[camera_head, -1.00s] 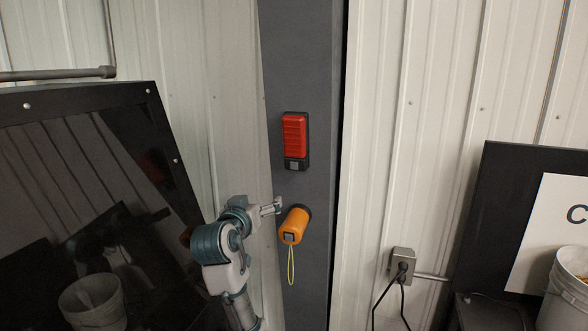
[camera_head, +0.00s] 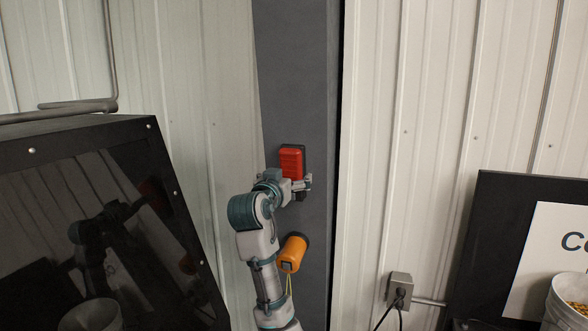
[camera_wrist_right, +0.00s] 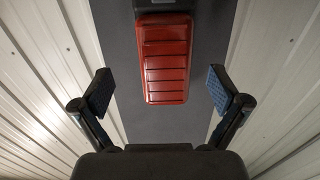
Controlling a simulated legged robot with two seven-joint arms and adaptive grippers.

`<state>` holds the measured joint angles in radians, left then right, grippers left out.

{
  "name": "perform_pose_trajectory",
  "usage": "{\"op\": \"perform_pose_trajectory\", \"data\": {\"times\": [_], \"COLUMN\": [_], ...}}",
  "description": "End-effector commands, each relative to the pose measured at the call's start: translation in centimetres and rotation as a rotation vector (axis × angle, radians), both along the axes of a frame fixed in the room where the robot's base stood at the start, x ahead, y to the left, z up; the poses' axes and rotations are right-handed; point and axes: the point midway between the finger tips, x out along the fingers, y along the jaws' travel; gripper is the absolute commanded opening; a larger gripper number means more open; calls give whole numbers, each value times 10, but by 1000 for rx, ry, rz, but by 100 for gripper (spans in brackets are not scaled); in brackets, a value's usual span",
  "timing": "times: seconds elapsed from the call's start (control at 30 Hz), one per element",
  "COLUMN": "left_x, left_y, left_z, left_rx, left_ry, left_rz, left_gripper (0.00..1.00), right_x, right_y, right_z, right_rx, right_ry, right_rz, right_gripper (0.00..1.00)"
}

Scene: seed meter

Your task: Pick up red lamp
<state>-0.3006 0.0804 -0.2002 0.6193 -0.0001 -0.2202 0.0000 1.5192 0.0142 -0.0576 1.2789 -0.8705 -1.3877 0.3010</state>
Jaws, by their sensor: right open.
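The red lamp (camera_head: 291,160) is a ribbed red block with a dark end, mounted upright on the grey column (camera_head: 295,80). My right gripper (camera_head: 304,183) is at the lamp's lower part in the head view and hides some of it. In the right wrist view the lamp (camera_wrist_right: 164,62) lies ahead, between and beyond the two open fingers of my right gripper (camera_wrist_right: 162,92). Neither finger touches it there. My left gripper is not in view.
An orange flashlight (camera_head: 292,253) with a yellow cord hangs on the column below the lamp, close to my right arm. A black glossy panel (camera_head: 90,220) stands at the left. An outlet box (camera_head: 399,285) with cords is on the wall at the right.

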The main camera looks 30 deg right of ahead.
Motion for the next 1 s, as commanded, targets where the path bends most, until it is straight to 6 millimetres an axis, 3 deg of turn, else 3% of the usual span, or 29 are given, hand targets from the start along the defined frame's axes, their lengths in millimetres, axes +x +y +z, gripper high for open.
{"op": "perform_pose_trajectory", "data": {"times": [0.23, 0.6, 0.67, 0.9, 1.0], "left_x": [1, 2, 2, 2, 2], "left_y": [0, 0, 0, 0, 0], "left_z": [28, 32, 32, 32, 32], "left_rx": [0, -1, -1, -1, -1], "left_ry": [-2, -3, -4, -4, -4], "left_rz": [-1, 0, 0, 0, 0], "left_gripper": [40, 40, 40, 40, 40], "right_x": [26, 37, 37, 37, 37], "right_y": [-25, -37, -37, -37, -36], "right_z": [10, 5, 5, 5, 6], "right_rx": [0, 0, 0, 0, 0], "right_ry": [4, 1, 1, 1, 0], "right_rz": [-3, 0, 0, 0, 0], "right_gripper": [98, 98, 88, 28, 25]}}
